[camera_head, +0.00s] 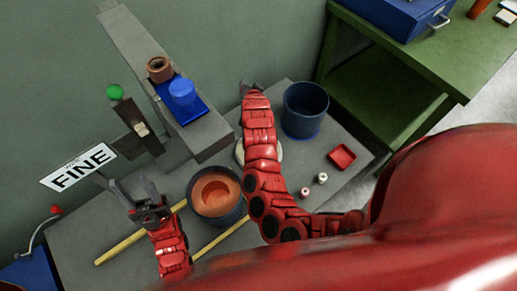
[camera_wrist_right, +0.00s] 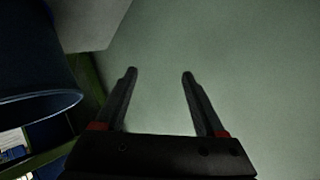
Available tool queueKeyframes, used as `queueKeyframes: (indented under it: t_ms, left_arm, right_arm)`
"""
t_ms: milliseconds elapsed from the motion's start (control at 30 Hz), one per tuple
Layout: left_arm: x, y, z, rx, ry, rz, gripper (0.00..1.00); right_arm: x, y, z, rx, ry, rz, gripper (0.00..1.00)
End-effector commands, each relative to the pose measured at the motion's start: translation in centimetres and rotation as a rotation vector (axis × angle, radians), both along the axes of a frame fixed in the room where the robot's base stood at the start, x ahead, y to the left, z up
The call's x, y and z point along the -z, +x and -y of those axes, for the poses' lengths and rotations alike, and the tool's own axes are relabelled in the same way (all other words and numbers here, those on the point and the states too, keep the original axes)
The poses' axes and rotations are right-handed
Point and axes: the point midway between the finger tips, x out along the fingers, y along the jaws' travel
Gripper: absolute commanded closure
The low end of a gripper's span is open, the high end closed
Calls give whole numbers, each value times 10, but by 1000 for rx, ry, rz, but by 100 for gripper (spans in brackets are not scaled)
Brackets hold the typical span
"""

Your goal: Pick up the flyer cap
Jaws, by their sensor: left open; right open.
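Which thing is the flyer cap I cannot tell for certain. A blue cylindrical piece (camera_head: 181,91) stands on a blue plate (camera_head: 186,110) on the grey beam, and a brown round piece with a hollow top (camera_head: 160,69) stands just behind it. My left gripper (camera_head: 129,184) is open and empty, in front of the FINE sign and left of the orange-filled pot. My right gripper (camera_head: 248,86) is open, right of the beam and left of the dark blue bucket. In the right wrist view its fingers (camera_wrist_right: 158,75) are spread with only wall behind them.
A dark blue bucket (camera_head: 305,108), an orange-filled pot (camera_head: 216,193), a red tray (camera_head: 341,157) and two small bobbins (camera_head: 322,178) are on the grey table (camera_head: 340,190). A FINE sign (camera_head: 79,167) and a green-knobbed lever (camera_head: 115,92) stand left. A green bench (camera_head: 390,95) is right.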

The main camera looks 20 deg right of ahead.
Motion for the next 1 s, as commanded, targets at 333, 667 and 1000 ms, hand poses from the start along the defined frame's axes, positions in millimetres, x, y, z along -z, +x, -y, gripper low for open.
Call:
queueKeyframes:
  t_ms: [333,667,1000]
  left_arm:
    - [-6,0,0,0,0,0,50]
    - [1,0,0,0,0,0,50]
    - [10,0,0,0,0,0,50]
  right_arm:
    - [0,-99,-10,253,334,-715,29]
    - [-7,-150,-19,357,410,-937,29]
    - [67,-151,-18,357,409,-943,29]
